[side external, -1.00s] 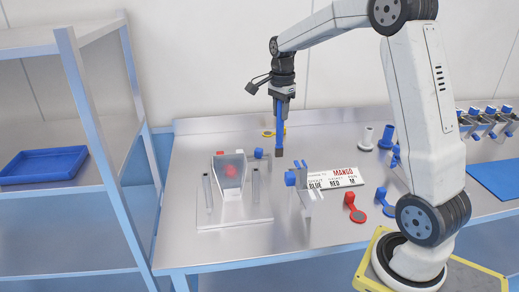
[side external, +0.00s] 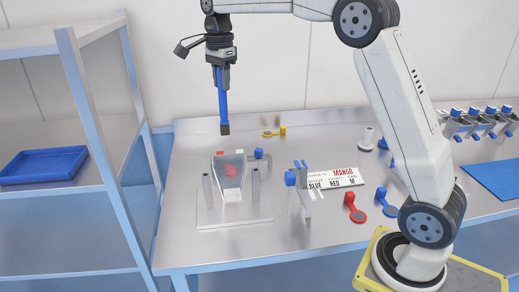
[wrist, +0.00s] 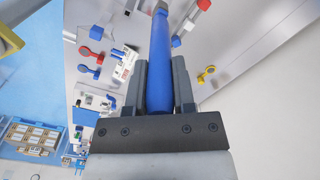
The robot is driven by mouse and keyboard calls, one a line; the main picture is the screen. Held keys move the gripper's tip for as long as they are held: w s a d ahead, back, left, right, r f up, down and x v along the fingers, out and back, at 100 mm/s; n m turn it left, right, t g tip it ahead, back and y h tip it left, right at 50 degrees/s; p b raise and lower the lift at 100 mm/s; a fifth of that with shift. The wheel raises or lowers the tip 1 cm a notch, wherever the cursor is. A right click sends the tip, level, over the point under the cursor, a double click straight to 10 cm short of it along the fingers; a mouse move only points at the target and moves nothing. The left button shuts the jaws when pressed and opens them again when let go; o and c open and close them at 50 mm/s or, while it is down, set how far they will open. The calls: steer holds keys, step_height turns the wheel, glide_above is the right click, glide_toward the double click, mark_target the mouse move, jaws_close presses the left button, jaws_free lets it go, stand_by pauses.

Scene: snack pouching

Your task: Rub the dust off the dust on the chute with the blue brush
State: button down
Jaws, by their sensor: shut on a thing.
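The blue brush (side external: 222,95) hangs upright with its dark tip down, in the air above and behind the chute. My gripper (side external: 219,68) is shut on its upper handle. In the wrist view the brush (wrist: 161,60) stands between the two fingers of my gripper (wrist: 160,85). The pale chute (side external: 229,190) stands on a thin plate on the bench, between small posts. A red patch of dust (side external: 231,171) shows on the chute's sloping face. The brush tip is clear of the chute. The chute's surface cannot be made out in the wrist view.
A lettered sign (side external: 335,177) and a stand with a blue knob (side external: 290,178) are right of the chute. Red (side external: 354,207), blue (side external: 386,202) and yellow (side external: 273,132) capped pieces lie around. A shelf with a blue tray (side external: 42,166) stands left. The bench front is clear.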

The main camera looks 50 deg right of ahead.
mark_target(225, 123)
steer(key=shift+f, duration=0.1)
stand_by(0.3)
steer(key=shift+f, duration=5.8)
steer(key=shift+w+d+f, duration=0.15)
steer(key=shift+d, duration=0.1)
